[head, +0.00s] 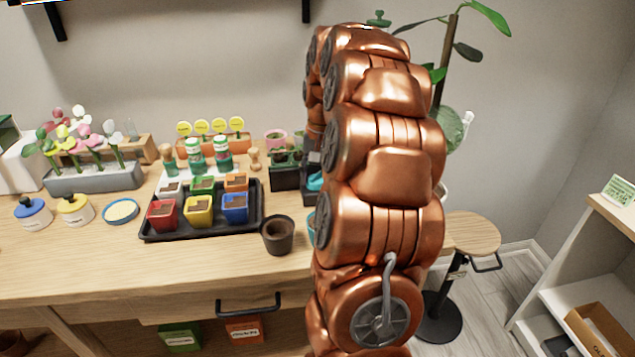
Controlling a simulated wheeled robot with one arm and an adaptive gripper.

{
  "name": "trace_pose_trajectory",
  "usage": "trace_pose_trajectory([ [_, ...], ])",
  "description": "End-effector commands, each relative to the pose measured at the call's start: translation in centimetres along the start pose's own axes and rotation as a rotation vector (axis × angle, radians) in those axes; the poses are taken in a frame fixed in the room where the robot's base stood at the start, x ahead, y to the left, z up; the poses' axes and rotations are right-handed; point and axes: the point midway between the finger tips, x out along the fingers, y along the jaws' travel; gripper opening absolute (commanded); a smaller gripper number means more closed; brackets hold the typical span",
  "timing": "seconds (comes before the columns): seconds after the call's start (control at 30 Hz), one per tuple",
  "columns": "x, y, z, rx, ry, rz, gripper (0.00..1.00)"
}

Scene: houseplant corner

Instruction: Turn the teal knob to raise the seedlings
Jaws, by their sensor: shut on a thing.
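A black planter box (285,176) with small green seedlings (287,156) at its top stands near the back of the wooden table, just left of my arm. The teal knob (315,182) shows as a small teal patch at the box's right side, mostly hidden by my copper arm. My gripper (314,165) shows only as a dark sliver at the knob, and it is shut on it. Its fingertips are hidden behind my arm, so I cannot see the exact grip.
A black tray (150,237) with several colored pots lies left of the box. A dark brown pot (278,236) stands in front. Another teal thing (311,222) is partly hidden by my arm. A round wooden stool (472,232) and white shelf (590,245) are at right.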

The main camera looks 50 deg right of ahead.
Motion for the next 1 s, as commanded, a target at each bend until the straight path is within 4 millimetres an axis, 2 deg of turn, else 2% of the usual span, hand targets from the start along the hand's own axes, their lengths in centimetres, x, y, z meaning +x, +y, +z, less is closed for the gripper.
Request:
trace_pose_trajectory([
  [0.5,0.10,0.18,0.02,0.438,0.041,0.005,0.13],
  [1.0,0.04,0.14,0.02,0.606,0.056,0.006,0.13],
])
